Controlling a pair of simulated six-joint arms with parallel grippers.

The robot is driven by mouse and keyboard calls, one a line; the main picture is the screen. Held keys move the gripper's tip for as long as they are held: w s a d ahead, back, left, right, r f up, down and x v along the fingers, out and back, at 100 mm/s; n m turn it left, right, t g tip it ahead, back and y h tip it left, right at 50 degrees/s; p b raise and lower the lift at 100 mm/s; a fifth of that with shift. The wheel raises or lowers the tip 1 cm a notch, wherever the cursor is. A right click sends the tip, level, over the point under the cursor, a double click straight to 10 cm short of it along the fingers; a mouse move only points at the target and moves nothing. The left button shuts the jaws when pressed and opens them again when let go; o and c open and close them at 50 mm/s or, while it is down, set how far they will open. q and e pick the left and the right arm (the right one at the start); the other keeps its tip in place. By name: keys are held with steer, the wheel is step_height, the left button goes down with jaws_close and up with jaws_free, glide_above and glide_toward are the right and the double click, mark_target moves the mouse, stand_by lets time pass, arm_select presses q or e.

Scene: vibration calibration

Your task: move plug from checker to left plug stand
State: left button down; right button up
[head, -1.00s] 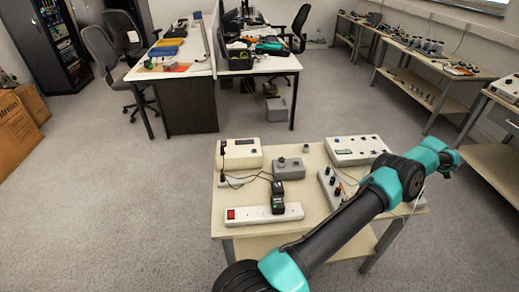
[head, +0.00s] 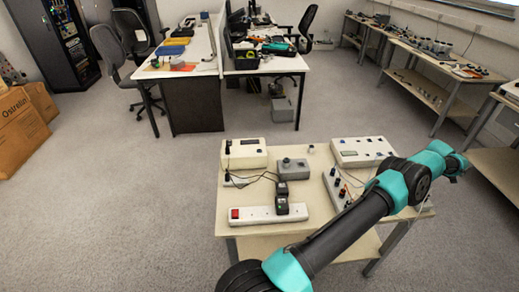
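A black plug-like block (head: 282,205) sits on the white power strip (head: 253,216) with a red switch, at the front of the table (head: 303,226). A dark cable runs from near it toward the left. A cream box (head: 245,160) with a dark display stands at the back left, with a small black piece at its left edge. I cannot tell which box is the checker or which piece is the left plug stand. One of my arms crosses in front of the table's right side. Neither gripper shows.
A grey box (head: 293,169) with a knob stands mid-table. A white panel box (head: 361,151) is at the back right. Another white strip (head: 337,189) with several small fittings is partly hidden by my arm. Desks and chairs stand farther back, with open carpet between.

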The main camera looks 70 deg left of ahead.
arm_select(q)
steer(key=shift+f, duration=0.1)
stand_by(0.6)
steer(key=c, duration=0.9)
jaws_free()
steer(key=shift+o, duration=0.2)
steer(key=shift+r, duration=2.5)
